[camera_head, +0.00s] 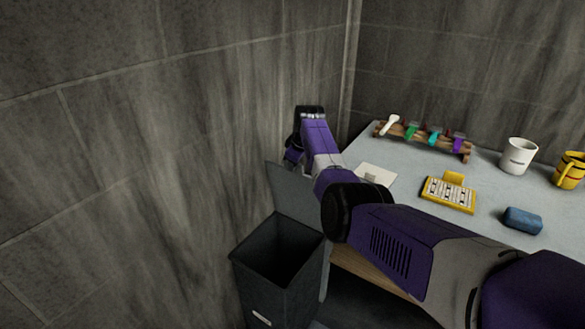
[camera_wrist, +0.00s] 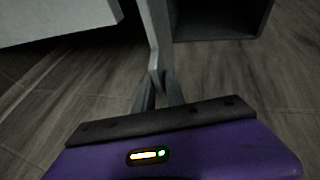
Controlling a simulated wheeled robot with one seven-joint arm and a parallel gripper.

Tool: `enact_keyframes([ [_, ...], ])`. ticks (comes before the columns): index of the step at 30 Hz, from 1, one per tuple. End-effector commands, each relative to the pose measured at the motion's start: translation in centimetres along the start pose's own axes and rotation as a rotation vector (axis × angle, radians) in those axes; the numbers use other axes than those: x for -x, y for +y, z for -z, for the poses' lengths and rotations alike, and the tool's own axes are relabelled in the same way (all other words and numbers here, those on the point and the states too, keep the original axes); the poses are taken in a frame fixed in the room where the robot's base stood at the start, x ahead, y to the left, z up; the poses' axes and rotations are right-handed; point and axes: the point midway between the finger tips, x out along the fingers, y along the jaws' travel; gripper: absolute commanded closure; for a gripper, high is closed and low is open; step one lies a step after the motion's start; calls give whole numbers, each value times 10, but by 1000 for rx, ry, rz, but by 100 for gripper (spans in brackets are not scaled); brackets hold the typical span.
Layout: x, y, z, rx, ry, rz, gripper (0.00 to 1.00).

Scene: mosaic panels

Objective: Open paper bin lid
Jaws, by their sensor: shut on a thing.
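The paper bin (camera_head: 262,285) is a dark grey open-topped box standing left of the table in the head view. Its interior is visible. The bin (camera_wrist: 222,28) shows to the right of that plate. In the head view my arm hides the fingers.
The grey table (camera_head: 400,200) holds a rack (camera_head: 422,140) with colored items, a white mug (camera_head: 517,156), a yellow mug (camera_head: 569,171), a yellow tray (camera_head: 448,194) and a blue block (camera_head: 522,220). A tiled wall (camera_head: 130,150) stands close behind the bin. Wooden floor (camera_wrist: 70,80) shows in the wrist view.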

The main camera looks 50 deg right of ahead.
Motion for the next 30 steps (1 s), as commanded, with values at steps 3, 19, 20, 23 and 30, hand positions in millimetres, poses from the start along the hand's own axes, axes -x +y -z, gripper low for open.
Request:
enact_keyframes([
  [3,0,1,-1,2,0,-4,100],
  [19,-1,0,-1,0,-1,-2,67],
  [20,-1,0,-1,0,-1,-2,67],
  [23,1,0,0,0,-1,-2,67],
  [30,19,1,0,0,0,-3,67],
])
